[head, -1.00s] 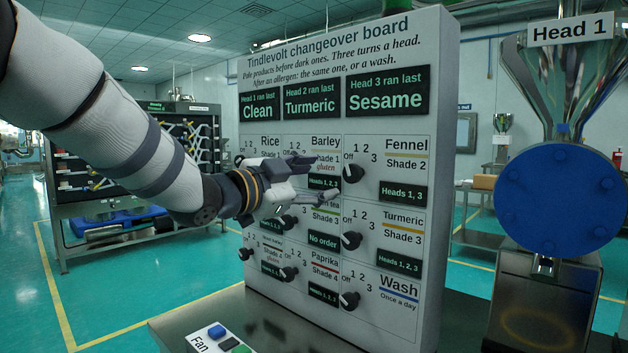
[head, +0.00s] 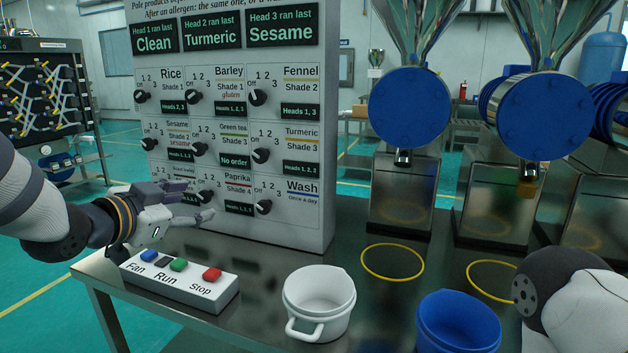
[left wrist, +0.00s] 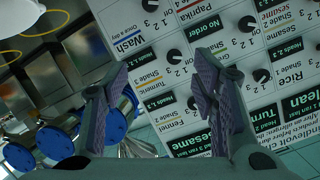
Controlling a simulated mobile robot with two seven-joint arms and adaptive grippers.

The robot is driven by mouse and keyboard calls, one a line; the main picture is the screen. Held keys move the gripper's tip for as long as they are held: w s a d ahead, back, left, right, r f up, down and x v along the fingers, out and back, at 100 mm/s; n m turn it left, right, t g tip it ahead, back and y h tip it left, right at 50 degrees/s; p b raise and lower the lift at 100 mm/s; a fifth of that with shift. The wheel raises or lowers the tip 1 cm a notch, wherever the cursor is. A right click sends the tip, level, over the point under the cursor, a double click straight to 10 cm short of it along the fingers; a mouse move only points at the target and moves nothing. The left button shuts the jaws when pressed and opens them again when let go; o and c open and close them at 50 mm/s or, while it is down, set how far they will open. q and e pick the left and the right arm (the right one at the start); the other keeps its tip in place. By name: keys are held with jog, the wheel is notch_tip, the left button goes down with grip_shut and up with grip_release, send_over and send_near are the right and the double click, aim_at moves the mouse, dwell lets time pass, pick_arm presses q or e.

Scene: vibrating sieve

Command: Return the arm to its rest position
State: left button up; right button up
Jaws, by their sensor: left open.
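My left gripper (head: 190,202) is open and empty, its fingers pointing right in front of the lower left part of the changeover board (head: 328,190), above the button box (head: 185,288). It hides some of the lower left labels and knobs. In the left wrist view the open fingers (left wrist: 161,68) have nothing between them, and the board (left wrist: 185,75) fills the background, upside down. I cannot tell the exact gap to the board. Part of my right arm (head: 575,300) shows at the lower right; its gripper is out of view.
A white pot (head: 320,305) and a blue pot (head: 458,322) stand on the metal bench (head: 265,260). Blue-fronted feeder heads (head: 411,108) stand behind them, with yellow rings (head: 392,263) on the bench. A rack (head: 45,95) stands at the back left.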

pick_arm(q)
jog(key=s+f+n+g+y, duration=0.1)
jog(key=s+f+n+g, duration=0.1)
jog(key=s+f, duration=0.5)
jog(key=s+f+n+g+y, duration=0.1)
jog(key=s+f+g, duration=0.25)
jog(key=f, duration=0.85)
jog(key=s+f+n+g, duration=0.2)
jog(key=s+f, duration=0.3)
jog(key=f, duration=0.4)
jog(key=s+f+n+g, duration=0.1)
jog(key=s+f+g, duration=0.1)
jog(key=s, duration=0.8)
jog(key=s+f+n+g+y, duration=0.1)
jog(key=s+f+g, duration=0.2)
jog(key=s, duration=0.8)
jog(key=s+f+n+g+y, duration=0.1)
jog(key=s+f+n+g, duration=0.1)
jog(key=s+f, duration=0.4)
jog(key=s+g, duration=0.1)
jog(key=s, duration=0.3)
jog(key=shift+s, duration=0.2)
